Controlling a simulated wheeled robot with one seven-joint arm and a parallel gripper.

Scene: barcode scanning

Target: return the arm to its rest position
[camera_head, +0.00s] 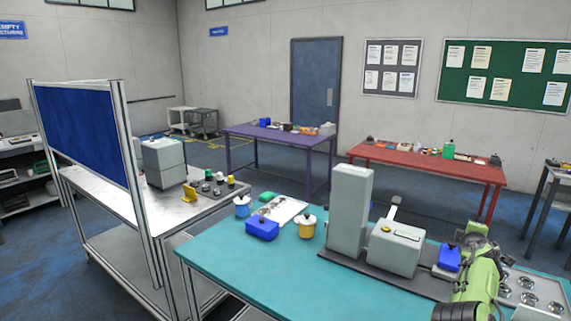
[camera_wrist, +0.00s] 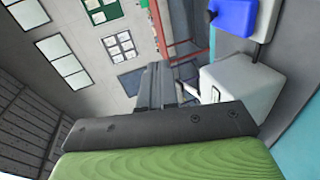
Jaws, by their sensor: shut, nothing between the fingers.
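My gripper (camera_wrist: 160,70) shows in the wrist view as dark fingers closed together, with nothing between them. In the head view my green arm is at the lower right, over the right part of the teal table (camera_head: 235,268). The arm is beside a blue block (camera_head: 449,257) on a grey base, which also shows at the top of the wrist view (camera_wrist: 233,16). A light grey box-shaped machine (camera_head: 394,248) stands left of the blue block. It appears just right of the fingers in the wrist view (camera_wrist: 242,88). The fingertips are not clear in the head view.
A tall grey box (camera_head: 350,212) stands on the teal table. A blue container (camera_head: 262,229) and a yellow jar (camera_head: 307,227) are farther left. A metal tray (camera_head: 540,294) with round wells lies right of my arm. The table's front left is clear.

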